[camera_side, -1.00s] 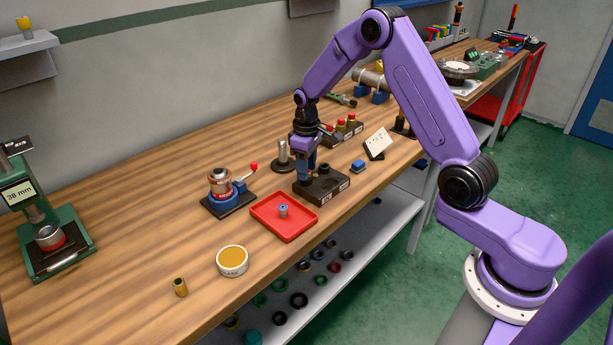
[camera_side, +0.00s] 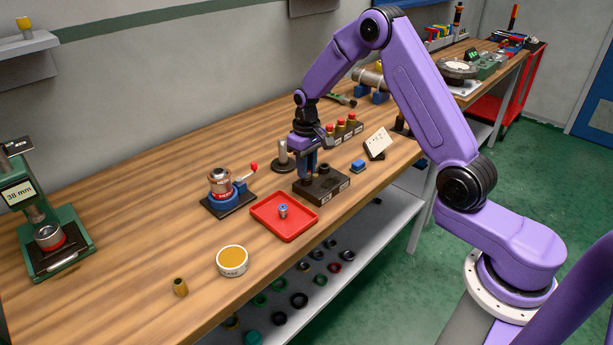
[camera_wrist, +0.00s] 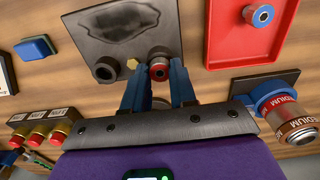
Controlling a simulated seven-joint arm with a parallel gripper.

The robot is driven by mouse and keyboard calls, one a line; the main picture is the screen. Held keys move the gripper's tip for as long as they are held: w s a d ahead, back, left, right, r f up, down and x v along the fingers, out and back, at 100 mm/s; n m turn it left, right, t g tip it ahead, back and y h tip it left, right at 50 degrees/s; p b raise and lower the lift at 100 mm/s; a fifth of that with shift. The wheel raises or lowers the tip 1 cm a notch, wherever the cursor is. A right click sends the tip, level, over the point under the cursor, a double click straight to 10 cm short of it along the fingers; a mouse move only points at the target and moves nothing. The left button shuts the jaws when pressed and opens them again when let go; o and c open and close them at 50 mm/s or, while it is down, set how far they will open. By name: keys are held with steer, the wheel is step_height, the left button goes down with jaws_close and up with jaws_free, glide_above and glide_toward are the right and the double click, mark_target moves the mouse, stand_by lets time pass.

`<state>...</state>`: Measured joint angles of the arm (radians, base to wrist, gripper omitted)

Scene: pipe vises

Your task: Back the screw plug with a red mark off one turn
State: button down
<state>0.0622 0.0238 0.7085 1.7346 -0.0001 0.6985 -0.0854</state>
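A dark block (camera_side: 330,189) stands on the bench under my gripper in the side view; its grey-black top (camera_wrist: 110,35) fills the upper middle of the wrist view. On it the screw plug with a red mark (camera_wrist: 158,70) stands beside a dark round socket or plug (camera_wrist: 105,69) and a small yellow hex head (camera_wrist: 132,63). My gripper (camera_side: 307,174) points down at the block. In the wrist view its two blue fingers (camera_wrist: 158,82) flank the red-marked plug closely and look shut on it. The contact itself is partly hidden.
A red tray (camera_side: 265,226) with a small blue-and-grey part (camera_side: 283,210) lies in front of the block. A blue-based vise (camera_side: 222,188) is to the left, red-capped pieces (camera_side: 343,127) behind. A blue block (camera_side: 358,166) is on the right.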

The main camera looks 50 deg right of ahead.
steer(key=n, duration=0.4)
steer(key=shift+n, duration=0.4)
steer(key=c, duration=1.3)
jaws_free()
steer(key=shift+n, duration=0.3)
steer(key=o, duration=0.5)
steer(key=shift+r, duration=0.15)
